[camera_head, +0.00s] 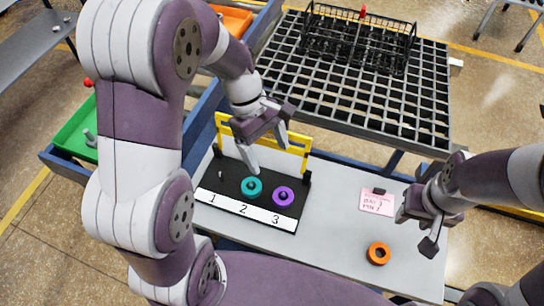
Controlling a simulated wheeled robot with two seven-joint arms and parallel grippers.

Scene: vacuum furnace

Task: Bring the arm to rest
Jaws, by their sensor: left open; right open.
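My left arm rises large on the left, and its gripper (264,151) hangs open and empty above the black board (236,198) numbered 1, 2 and 3. A teal ring (252,188) sits at position 2 and a purple ring (283,196) at position 3. Position 1 shows a bare peg (221,175). My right arm comes in from the right. Its gripper (415,231) is open and empty above the right part of the white table, close to an orange ring (378,254) lying there.
A pink note (377,202) lies on the white table (335,220). A yellow frame (290,151) stands behind the board. Behind is a black grate (350,75) bearing a wire basket (357,38). A green tray (76,137) is at left. The table between board and note is clear.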

